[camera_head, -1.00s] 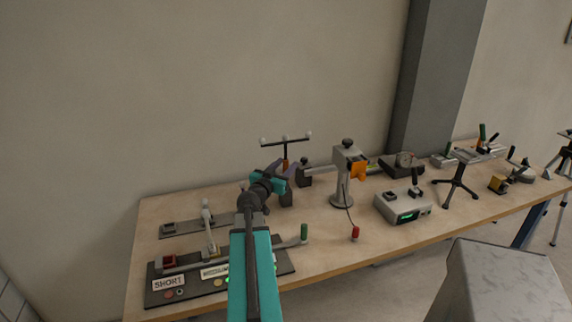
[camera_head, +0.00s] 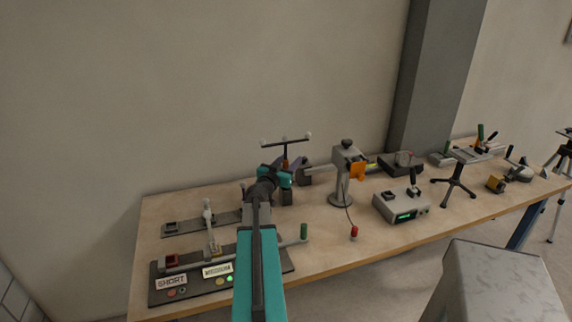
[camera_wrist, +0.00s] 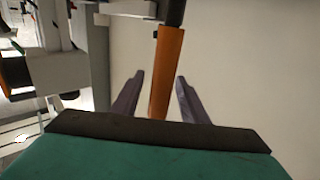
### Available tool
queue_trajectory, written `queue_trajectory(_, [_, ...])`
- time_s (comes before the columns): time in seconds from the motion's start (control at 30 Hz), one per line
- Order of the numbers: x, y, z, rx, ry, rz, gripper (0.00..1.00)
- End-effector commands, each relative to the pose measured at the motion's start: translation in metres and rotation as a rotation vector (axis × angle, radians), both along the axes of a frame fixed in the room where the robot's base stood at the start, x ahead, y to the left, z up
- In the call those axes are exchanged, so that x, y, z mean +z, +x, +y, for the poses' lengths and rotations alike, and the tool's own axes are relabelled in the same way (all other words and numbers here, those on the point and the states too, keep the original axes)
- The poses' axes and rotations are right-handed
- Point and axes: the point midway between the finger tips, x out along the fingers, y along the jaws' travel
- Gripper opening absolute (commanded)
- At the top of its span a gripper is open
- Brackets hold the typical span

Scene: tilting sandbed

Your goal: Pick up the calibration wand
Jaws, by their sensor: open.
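The calibration wand (camera_head: 286,143) stands upright at the back of the bench, with a dark crossbar, pale balls on it and an orange handle. Its orange handle (camera_wrist: 168,70) also shows in the wrist view, running up between my fingers. My gripper (camera_head: 291,164) is at the handle's height, partly hiding its lower part. In the wrist view my gripper (camera_wrist: 160,76) is open, one finger on each side of the handle, with gaps showing on both sides. The handle's lower end is hidden behind my gripper body.
A grey stand with an orange part (camera_head: 358,171) is close right of my gripper. A grey box with a green display (camera_head: 403,206) sits further right. A fixture labelled SHORT and MEDIUM (camera_head: 190,287) lies at the front left. Bare bench top (camera_head: 335,240) shows at the front middle.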

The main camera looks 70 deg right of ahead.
Motion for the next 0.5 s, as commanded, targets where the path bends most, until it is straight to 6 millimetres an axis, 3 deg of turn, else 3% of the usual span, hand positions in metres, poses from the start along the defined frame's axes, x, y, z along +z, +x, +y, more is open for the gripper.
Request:
queue_trajectory(0.27, [0.0002,0.0,0.0001,0.0,0.0,0.0,0.39])
queue_trajectory(0.5, [0.0003,-0.0001,0.0,0.0,0.0,0.0,0.0])
